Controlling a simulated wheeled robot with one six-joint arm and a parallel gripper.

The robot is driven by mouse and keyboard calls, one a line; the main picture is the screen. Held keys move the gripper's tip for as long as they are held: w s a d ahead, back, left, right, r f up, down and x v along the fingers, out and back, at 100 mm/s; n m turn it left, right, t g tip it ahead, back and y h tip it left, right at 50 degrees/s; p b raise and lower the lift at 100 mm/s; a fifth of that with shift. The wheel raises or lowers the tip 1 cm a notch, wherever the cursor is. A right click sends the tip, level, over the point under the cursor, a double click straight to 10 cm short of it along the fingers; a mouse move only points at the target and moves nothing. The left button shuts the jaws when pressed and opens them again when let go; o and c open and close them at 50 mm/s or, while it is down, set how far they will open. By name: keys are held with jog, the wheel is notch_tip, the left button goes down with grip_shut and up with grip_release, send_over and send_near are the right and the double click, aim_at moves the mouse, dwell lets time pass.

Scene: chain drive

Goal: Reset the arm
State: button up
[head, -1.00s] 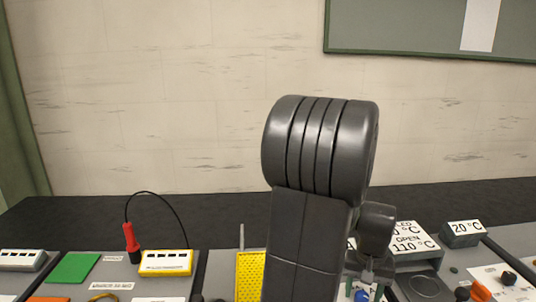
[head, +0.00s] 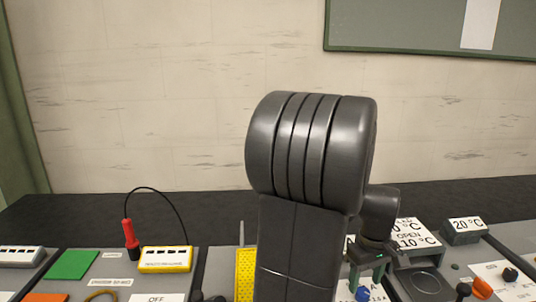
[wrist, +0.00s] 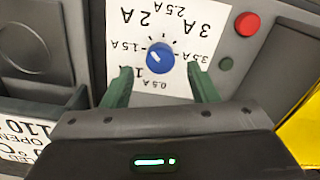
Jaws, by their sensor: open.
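My gripper (wrist: 161,90) is open in the wrist view, with its two green fingers apart and nothing between them. A blue knob (wrist: 160,58) on a white dial plate marked in amperes shows just beyond the fingertips, between them in the picture. I cannot tell the exact gap, but the fingers do not appear to touch the knob. In the head view my gripper (head: 367,275) is small and partly hidden behind my arm, above the blue knob (head: 362,294).
A red button (wrist: 247,24) and a small green one (wrist: 225,64) sit beside the dial. In the head view, a red probe (head: 131,240) with a black cable, a yellow box (head: 166,260), a green pad (head: 74,265) and a 20 °C block (head: 463,231) stand on the bench.

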notch_tip(320, 180, up, 8)
jog(key=shift+f, duration=0.2)
jog(key=shift+s+p, duration=0.1)
jog(key=shift+p, duration=0.25)
